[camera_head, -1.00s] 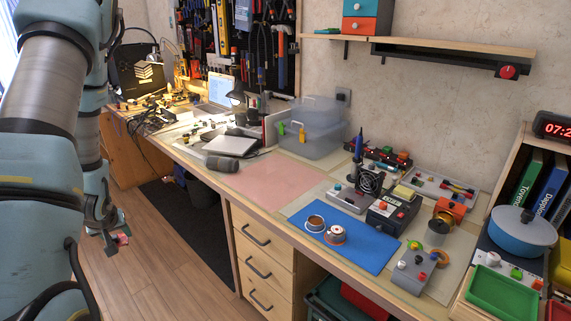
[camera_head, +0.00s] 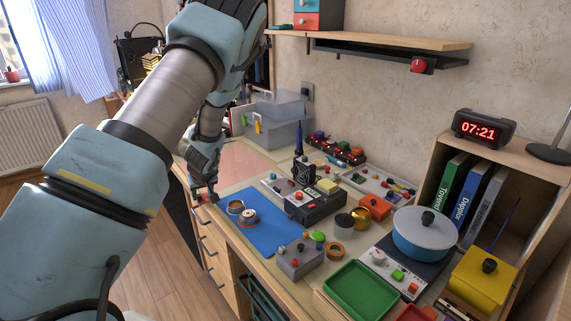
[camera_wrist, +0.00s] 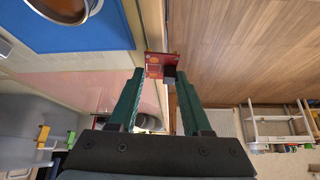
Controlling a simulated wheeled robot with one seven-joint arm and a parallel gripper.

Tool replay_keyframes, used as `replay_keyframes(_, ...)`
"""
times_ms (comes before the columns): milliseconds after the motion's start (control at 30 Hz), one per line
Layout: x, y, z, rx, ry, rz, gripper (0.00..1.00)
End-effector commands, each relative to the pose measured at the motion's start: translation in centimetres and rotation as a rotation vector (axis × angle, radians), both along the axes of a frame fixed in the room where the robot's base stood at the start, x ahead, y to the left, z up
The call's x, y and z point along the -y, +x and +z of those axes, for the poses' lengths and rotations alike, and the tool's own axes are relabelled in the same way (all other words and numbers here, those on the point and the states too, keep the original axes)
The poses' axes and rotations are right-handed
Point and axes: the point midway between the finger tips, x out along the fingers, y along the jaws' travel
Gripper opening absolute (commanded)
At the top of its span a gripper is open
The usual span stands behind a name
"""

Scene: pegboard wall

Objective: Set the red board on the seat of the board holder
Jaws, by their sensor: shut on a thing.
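The red board (camera_wrist: 156,64) is a small red plate with a dark block at one side, in the wrist view. My gripper (camera_wrist: 161,73) has its two green fingers on either side of the board and is shut on it. In the head view my gripper (camera_head: 205,195) hangs at the bench's front edge, left of the blue mat. I cannot tell for certain which thing is the board holder; my arm hides part of the bench.
The blue mat (camera_head: 265,235) bears two spools, one of them copper-coloured (camera_head: 236,207). Behind it stand a grey station (camera_head: 318,207) and a cooling fan (camera_head: 304,174). A pink mat (camera_head: 245,162) looks mostly bare. A clear bin (camera_head: 275,125) stands at the back.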

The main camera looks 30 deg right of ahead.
Motion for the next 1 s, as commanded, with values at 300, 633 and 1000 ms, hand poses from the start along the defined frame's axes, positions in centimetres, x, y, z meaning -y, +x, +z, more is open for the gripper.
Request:
replay_keyframes(300, 16.3, -2.2, 3.6, 0.003, -0.007, 0.068, 0.00)
replay_keyframes(633, 25.8, -6.5, 6.7, 0.000, -0.003, 0.142, 0.00)
replay_keyframes(1000, 26.6, -7.0, 5.8, -0.001, 0.001, 0.152, 0.00)
